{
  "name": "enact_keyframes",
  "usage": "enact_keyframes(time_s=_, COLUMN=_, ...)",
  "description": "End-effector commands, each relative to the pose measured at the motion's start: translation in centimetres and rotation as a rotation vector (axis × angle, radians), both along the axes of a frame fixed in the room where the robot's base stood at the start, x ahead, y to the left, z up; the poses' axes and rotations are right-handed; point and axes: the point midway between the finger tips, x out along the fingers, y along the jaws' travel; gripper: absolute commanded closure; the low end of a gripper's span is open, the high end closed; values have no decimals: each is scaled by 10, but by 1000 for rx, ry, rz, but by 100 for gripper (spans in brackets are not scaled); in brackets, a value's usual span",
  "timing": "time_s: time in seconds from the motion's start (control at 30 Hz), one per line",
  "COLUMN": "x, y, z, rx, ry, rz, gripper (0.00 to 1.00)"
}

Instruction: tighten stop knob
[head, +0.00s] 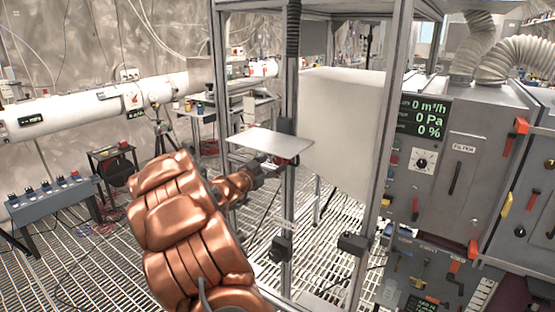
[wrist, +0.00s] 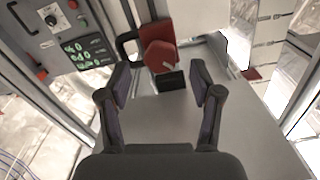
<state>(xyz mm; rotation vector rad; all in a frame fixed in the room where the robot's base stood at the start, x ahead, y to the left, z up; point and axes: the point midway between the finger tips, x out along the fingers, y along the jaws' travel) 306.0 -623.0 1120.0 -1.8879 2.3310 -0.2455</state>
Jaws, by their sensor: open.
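A red, rounded knob-like part (wrist: 160,56) with a pale mark shows in the wrist view, beyond and between the fingertips. It looks like the stop knob, on a red and black mount beside a flat grey plate. A small black block (wrist: 172,80) sits just in front of it. My gripper (wrist: 160,82) is open, with nothing between its fingers and a gap to the red part. In the head view my gripper (head: 272,167) is close to the flat metal plate (head: 272,143) on the frame post. The knob cannot be made out there.
A metal frame post (head: 290,75) stands beside my gripper, with a large pale panel (head: 345,125) behind it. A control cabinet (head: 455,150) with displays and levers stands at the right. A blue-grey switch bench (head: 55,197) is at the left. The floor is grating.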

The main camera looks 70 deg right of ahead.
Motion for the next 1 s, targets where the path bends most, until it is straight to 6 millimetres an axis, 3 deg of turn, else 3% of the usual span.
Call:
enact_keyframes(time_s=0.3, x=-7, y=-31, z=0, rx=1, ry=3, rz=-1, gripper=35)
enact_keyframes(time_s=0.77, x=-7, y=-38, z=0, rx=0, ry=2, rz=2, gripper=35)
enact_keyframes(time_s=1.0, x=-7, y=-38, z=-1, rx=1, ry=2, rz=2, gripper=57)
